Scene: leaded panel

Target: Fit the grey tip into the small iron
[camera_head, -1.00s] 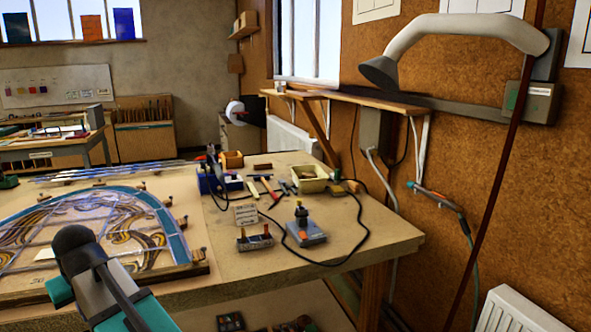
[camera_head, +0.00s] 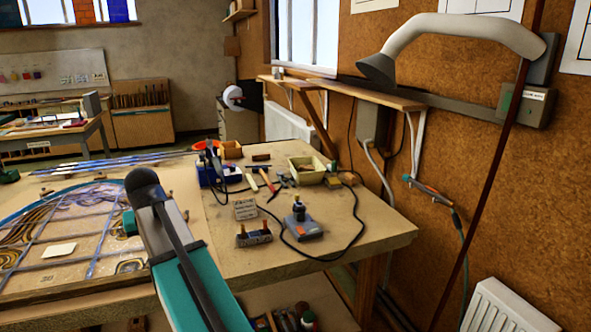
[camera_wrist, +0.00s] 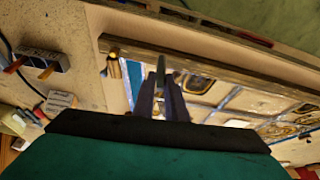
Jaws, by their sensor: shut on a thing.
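A small upright tool with a dark body, which looks like the small iron (camera_head: 299,209), stands in a grey-blue block (camera_head: 305,230) near the bench's front right. Left of it is a small grey rack (camera_head: 253,237) with red and orange pegs. The rack also shows at the upper left of the wrist view (camera_wrist: 44,60). In the wrist view my gripper (camera_wrist: 161,84) is shut on a slim dark grey-green piece, seemingly the grey tip (camera_wrist: 160,66), pointing away from me. Behind it are the leaded panel's wooden edge and glass. In the head view my arm hides the gripper.
The leaded panel (camera_head: 60,245) fills the bench's left side. A small card (camera_head: 245,209) stands behind the rack. A black cable (camera_head: 357,222) loops around the block. Hand tools, a blue box (camera_head: 218,177) and a cream tub (camera_head: 305,169) lie farther back.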

